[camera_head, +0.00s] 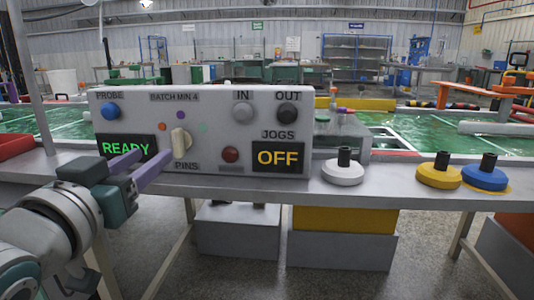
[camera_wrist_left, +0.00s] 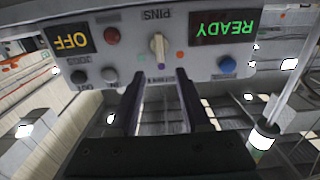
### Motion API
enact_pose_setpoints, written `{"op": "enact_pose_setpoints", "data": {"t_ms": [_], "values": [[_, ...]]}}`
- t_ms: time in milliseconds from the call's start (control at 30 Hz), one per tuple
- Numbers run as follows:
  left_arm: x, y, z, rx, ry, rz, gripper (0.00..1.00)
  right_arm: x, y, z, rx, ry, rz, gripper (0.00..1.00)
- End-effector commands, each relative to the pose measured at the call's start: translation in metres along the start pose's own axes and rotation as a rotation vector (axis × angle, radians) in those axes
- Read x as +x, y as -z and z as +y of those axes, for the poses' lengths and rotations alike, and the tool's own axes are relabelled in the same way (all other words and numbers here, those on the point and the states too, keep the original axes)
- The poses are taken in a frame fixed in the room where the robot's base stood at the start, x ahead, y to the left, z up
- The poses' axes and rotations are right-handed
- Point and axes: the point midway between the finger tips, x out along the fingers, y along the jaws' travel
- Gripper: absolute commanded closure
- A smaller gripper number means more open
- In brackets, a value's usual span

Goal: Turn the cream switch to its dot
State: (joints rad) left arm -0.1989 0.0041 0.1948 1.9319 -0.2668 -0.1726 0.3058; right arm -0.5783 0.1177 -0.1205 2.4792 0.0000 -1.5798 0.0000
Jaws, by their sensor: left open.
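The cream switch (camera_head: 181,140) is a small upright knob on the front of a grey control panel (camera_head: 222,112), above the word PINS. Small dots surround its upper side: a purple dot (camera_head: 181,115) above, an orange dot (camera_head: 162,126) to the left and a pale green dot (camera_head: 204,128) to the right. My left gripper (camera_head: 160,154) has purple fingers, spread open and empty, in front of the panel just left of the switch. In the left wrist view, where the panel is upside down, the switch (camera_wrist_left: 157,45) stands beyond the gap between the open fingers (camera_wrist_left: 159,78), apparently untouched.
The panel also carries a blue button (camera_head: 111,111), IN and OUT knobs, a red button (camera_head: 230,154), a READY display (camera_head: 127,147) and an OFF display (camera_head: 278,157). White, yellow and blue discs with black knobs stand along the bench (camera_head: 395,186) at right.

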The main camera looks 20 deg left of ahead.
Motion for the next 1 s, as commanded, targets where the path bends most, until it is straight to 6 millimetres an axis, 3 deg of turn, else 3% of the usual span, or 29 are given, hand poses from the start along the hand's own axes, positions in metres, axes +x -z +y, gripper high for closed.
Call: {"op": "enact_pose_setpoints", "data": {"t_ms": [533,700,1000], "values": [[0.085,-0.001,0.0,0.0,0.0,0.0,0.53,0.025,-0.009,0.0,-0.004,-0.004,-0.003,0.5],[0.095,0.0,0.0,0.0,0.0,-0.002,0.53,0.028,-0.01,0.0,-0.004,-0.004,-0.003,0.5],[0.096,0.001,0.0,0.0,0.0,-0.002,0.55,0.027,-0.01,0.0,-0.004,-0.003,-0.002,0.5]]}}
